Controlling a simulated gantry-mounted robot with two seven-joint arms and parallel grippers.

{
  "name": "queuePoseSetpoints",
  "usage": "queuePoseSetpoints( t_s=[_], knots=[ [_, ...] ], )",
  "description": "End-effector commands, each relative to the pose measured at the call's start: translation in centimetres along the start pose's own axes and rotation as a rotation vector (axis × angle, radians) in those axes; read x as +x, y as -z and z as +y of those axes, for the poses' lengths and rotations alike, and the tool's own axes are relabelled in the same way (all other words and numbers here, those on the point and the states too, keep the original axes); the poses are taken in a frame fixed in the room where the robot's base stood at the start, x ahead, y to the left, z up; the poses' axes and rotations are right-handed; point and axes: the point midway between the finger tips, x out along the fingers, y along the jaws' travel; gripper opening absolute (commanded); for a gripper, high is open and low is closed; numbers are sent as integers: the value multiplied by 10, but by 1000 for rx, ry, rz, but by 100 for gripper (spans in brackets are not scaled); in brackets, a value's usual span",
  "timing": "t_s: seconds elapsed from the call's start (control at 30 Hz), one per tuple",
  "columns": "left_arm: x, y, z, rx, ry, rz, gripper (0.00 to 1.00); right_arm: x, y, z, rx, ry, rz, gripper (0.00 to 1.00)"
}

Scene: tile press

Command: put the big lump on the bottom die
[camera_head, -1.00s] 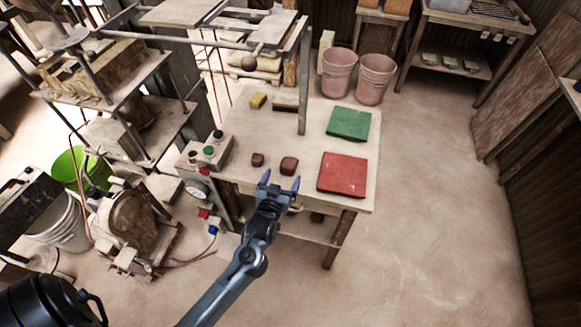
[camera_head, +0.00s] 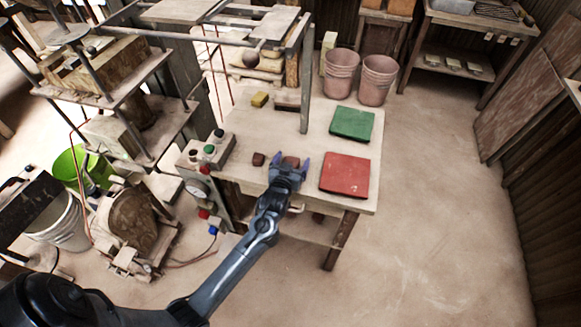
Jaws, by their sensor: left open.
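The big lump (camera_head: 291,161) is reddish brown and lies on the work table (camera_head: 312,135). My left gripper (camera_head: 288,165) is open, with one purple-tipped finger on each side of the big lump; the gripper partly hides it, and I cannot tell if the fingers touch it. A smaller brown lump (camera_head: 258,159) lies just left of it. The press (camera_head: 165,135) stands at the left with stacked plates and dusty blocks; I cannot tell for sure which part is the bottom die. My right gripper is not in view.
A red square mat (camera_head: 345,176) and a green square mat (camera_head: 352,124) lie on the table's right side. A control box (camera_head: 207,152) with buttons stands at its left edge. A metal post (camera_head: 304,90) rises at the back.

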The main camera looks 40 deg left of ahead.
Motion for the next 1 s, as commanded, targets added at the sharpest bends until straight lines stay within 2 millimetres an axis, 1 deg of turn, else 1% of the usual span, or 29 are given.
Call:
queuePoseSetpoints(
  t_s=[0.13, 0.57, 0.6, 0.63, 0.87, 1.0],
  knots=[
    [0, 0, 0, 0, 0, 0, 92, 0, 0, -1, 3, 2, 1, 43],
    [0, 0, 0, 0, 0, 0, 26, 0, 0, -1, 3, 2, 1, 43],
    [0, 1, 0, -1, 0, 2, 20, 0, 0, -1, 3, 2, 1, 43],
    [0, 1, 0, -1, 0, 2, 18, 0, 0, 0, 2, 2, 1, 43],
    [-1, 2, 0, -1, 0, 2, 18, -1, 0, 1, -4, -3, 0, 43],
    [-2, 6, 0, -1, 0, 2, 17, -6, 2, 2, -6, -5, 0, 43]
  ],
)
